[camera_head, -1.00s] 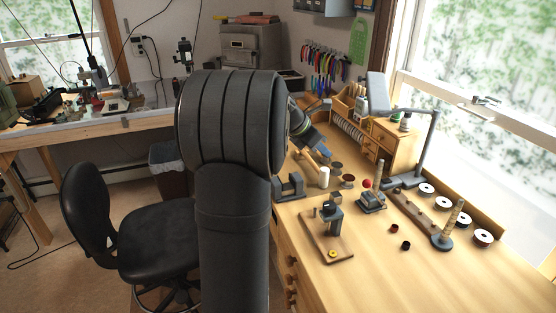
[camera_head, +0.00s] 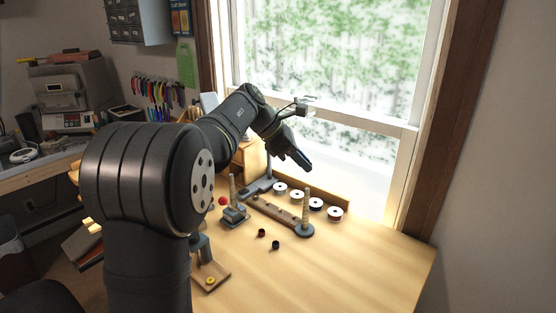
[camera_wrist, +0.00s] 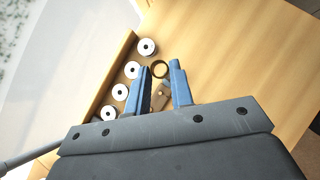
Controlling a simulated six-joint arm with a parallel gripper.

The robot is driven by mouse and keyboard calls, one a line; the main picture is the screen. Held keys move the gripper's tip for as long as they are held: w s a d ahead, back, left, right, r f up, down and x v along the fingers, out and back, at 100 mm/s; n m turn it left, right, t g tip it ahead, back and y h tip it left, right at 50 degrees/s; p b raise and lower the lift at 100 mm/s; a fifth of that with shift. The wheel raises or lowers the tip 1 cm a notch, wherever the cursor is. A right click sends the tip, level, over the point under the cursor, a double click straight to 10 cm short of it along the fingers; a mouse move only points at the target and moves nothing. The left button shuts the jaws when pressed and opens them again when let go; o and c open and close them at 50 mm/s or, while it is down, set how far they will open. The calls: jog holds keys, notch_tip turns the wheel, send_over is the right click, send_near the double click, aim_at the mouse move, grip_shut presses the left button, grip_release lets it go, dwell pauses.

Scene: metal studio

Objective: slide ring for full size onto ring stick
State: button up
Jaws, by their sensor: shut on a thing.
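My gripper (camera_head: 304,163) is above the far side of the bench, near the window in the head view. The ring is too small to make out in the head view. A tan tapered stick (camera_head: 307,203) stands upright on a round grey base, below my gripper in the picture and apart from it. A second tan upright stick (camera_head: 232,187) stands on a blocky grey base further left. I cannot tell which is the ring stick.
Several white-topped discs (camera_head: 316,204) line the bench's back edge. A grey lamp base (camera_head: 258,188) and a small red ball (camera_head: 223,201) are to the left. The bench's front right is clear.

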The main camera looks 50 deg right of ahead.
jog(key=shift+f, duration=2.4)
jog(key=shift+f, duration=1.65)
jog(key=o, duration=0.9)
jog(key=shift+o, duration=0.2)
jog(key=v, duration=1.7)
jog(key=shift+r, duration=0.2)
